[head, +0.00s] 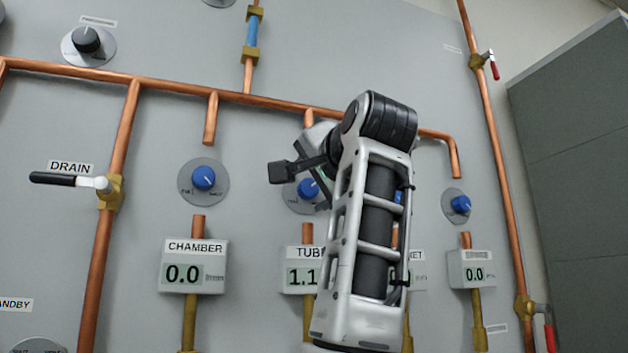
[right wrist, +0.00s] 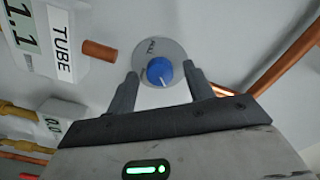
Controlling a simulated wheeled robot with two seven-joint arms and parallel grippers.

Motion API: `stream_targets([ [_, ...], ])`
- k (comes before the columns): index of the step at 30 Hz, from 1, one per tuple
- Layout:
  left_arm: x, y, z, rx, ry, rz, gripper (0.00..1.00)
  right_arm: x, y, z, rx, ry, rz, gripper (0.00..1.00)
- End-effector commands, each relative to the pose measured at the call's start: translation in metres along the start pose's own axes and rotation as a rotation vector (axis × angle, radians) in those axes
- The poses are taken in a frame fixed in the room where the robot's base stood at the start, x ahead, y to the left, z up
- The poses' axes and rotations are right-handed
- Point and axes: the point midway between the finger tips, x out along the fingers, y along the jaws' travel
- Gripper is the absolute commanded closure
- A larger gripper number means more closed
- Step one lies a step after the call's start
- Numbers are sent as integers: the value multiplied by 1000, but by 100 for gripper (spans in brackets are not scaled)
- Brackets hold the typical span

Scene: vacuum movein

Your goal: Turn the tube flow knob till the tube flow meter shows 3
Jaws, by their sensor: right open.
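The tube flow knob is a blue knob on a round grey plate. In the right wrist view the knob (right wrist: 160,71) lies between the two fingers of my right gripper (right wrist: 160,80), which are apart on either side of it. I cannot tell whether they touch it. In the head view the knob (head: 307,189) is partly hidden by my right arm and gripper (head: 290,172). The tube flow meter (head: 300,278) reads 1.1 and its right side is hidden; it also shows in the right wrist view (right wrist: 40,40), turned on its side. My left gripper is not in view.
The chamber knob (head: 203,178) and chamber meter (head: 192,273), reading 0.0, are to the left. Another blue knob (head: 461,204) and a meter (head: 471,270) reading 0.0 are to the right. Copper pipes (head: 180,92) cross the panel. A black-handled drain valve (head: 70,180) is at far left.

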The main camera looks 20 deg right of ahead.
Motion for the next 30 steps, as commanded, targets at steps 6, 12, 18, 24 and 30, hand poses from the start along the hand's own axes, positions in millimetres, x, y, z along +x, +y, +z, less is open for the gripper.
stream_targets([
  [6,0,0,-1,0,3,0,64,0,0,0,0,0,0,53],
  [12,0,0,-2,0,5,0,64,0,0,0,0,0,0,93],
  [18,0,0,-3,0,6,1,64,0,0,0,-11,1,1,93],
  [24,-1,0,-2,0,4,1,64,0,0,-1,-79,2,1,92],
  [30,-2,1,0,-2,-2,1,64,0,1,-1,-218,3,2,92],
])
